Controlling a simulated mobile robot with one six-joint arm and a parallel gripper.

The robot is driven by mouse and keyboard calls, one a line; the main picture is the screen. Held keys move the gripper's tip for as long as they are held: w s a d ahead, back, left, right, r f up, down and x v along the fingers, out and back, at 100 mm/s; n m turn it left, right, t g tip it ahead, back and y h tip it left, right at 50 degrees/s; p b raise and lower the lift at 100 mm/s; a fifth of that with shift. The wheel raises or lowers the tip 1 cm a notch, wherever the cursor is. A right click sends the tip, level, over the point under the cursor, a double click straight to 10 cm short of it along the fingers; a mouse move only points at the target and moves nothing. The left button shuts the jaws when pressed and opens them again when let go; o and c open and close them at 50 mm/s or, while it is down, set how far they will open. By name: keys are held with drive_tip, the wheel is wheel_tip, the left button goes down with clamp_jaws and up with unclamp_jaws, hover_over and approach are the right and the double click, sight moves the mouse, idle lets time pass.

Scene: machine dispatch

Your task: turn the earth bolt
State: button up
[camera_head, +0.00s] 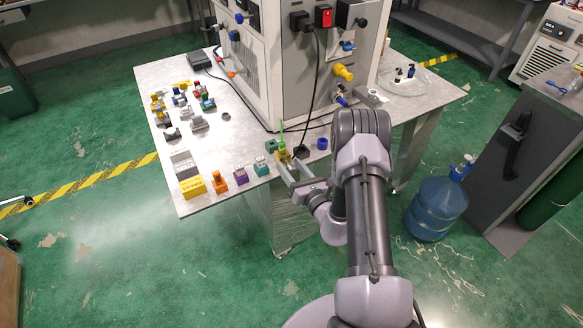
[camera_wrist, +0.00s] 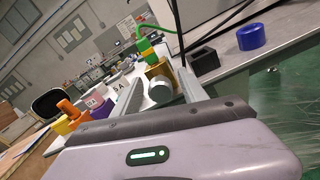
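The earth bolt (camera_wrist: 160,89) shows in the wrist view as a silver round head on the near face of a brass-coloured block (camera_wrist: 159,70). A green and yellow lead (camera_wrist: 146,48) rises behind the block. In the head view the lead (camera_head: 281,134) and block stand at the table's front edge. My gripper (camera_wrist: 160,78) is open, one finger on each side of the bolt head, with narrow gaps seeming to show. In the head view my gripper (camera_head: 289,168) reaches the block from the front; the bolt head is hidden there.
A black square holder (camera_wrist: 205,63) and a blue ring (camera_wrist: 251,37) stand right of the block.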

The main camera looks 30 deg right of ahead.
drive_tip(key=s+p, duration=0.3)
drive_tip(key=s, duration=1.4)
drive_tip(key=shift+s+d, duration=0.2)
drive_tip(key=shift+d, duration=0.05)
